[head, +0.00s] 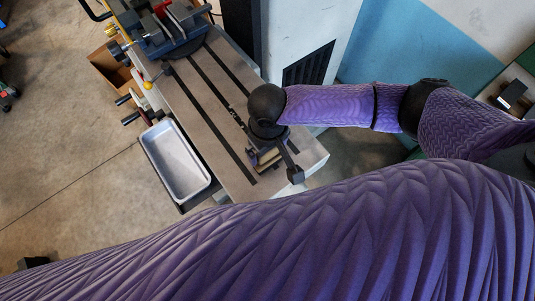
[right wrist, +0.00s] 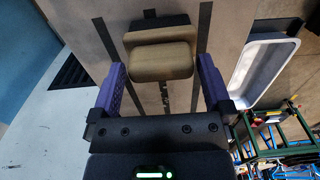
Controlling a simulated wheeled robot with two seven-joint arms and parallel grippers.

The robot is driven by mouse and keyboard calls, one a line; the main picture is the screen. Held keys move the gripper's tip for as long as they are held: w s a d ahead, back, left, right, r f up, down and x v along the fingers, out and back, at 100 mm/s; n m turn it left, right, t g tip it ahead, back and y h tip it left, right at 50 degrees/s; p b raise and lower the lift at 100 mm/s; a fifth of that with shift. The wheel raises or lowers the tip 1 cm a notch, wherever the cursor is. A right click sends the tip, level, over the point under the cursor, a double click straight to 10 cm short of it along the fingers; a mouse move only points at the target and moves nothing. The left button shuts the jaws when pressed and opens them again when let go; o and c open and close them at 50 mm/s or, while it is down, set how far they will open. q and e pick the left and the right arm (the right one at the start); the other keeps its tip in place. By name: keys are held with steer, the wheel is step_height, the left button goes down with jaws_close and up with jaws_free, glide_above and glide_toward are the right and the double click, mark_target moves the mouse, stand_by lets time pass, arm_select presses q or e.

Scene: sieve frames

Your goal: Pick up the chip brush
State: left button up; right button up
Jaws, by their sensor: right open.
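The chip brush (right wrist: 163,61) shows in the right wrist view as a pale wooden block with a darker brown part behind it. It is over the slotted metal table. In the head view a small tan part of the brush (head: 269,156) shows below my right wrist, the rest being hidden. My right gripper (right wrist: 160,76) is open, its two purple fingers on either side of the brush's near end with gaps on both sides. It also shows in the head view (head: 273,162), over the table's near end. My left gripper cannot be made out.
The slotted table (head: 205,123) carries a vise (head: 165,28) at its far end. A white metal tray (head: 174,160) is beside its left edge, with a cardboard box (head: 108,68) farther back. A white machine column (head: 298,38) stands behind my right wrist.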

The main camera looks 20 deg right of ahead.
steer(key=shift+f, duration=0.45)
steer(key=c, duration=1)
step_height(320, 180, up, 9)
steer(key=p, duration=0.2)
steer(key=shift+r+p, duration=0.15)
steer(key=shift+p, duration=0.15)
steer(key=shift+c, duration=0.2)
steer(key=shift+r, duration=0.45)
